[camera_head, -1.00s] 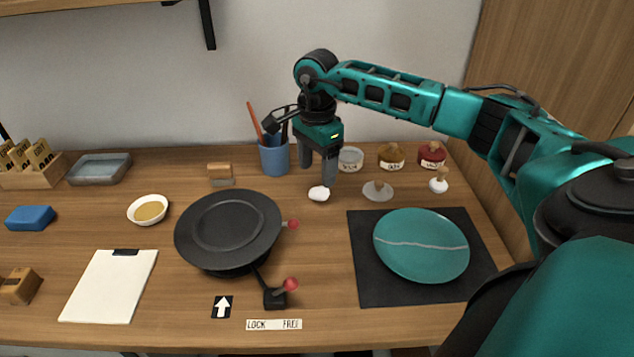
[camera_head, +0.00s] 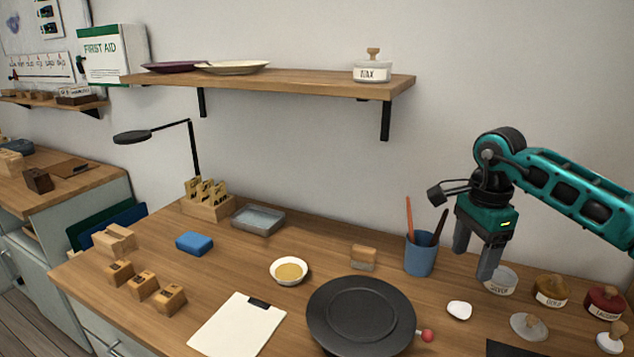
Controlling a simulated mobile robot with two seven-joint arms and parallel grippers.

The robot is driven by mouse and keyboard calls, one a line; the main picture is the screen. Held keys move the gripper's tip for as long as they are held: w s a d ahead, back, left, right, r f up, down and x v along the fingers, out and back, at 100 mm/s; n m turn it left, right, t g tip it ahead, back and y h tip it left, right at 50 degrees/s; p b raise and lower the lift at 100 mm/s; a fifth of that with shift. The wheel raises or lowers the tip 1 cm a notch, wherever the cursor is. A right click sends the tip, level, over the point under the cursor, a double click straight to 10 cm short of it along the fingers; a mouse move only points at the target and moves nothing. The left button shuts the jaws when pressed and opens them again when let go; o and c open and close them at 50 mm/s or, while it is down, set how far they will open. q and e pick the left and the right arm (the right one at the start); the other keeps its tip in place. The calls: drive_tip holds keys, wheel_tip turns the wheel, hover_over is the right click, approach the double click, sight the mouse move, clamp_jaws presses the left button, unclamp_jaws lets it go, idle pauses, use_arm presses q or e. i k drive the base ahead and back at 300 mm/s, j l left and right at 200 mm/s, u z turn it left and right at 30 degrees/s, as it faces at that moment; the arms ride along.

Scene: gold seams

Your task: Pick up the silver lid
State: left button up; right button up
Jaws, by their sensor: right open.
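A flat, pale grey lid (camera_head: 528,327) with a wooden knob lies on the table at the lower right, in front of the jars. It bears no readable label, so I cannot confirm it is the silver one. The jar labelled SILVER (camera_head: 502,283) stands behind it, partly hidden by a finger of my right gripper (camera_head: 475,264). That gripper is open and empty, pointing down above the table, left of the lid and apart from it. My left gripper is not in view.
A gold jar (camera_head: 551,291) and lacquer jar (camera_head: 605,301) stand right. A small white piece (camera_head: 459,310) lies left of the lid; a knobbed white piece (camera_head: 613,337) lies right. A blue cup (camera_head: 421,256) of tools and a black turntable (camera_head: 361,318) are left. A shelf (camera_head: 300,84) hangs above.

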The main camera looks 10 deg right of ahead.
sight(529, 327)
drive_tip(key=k, duration=1)
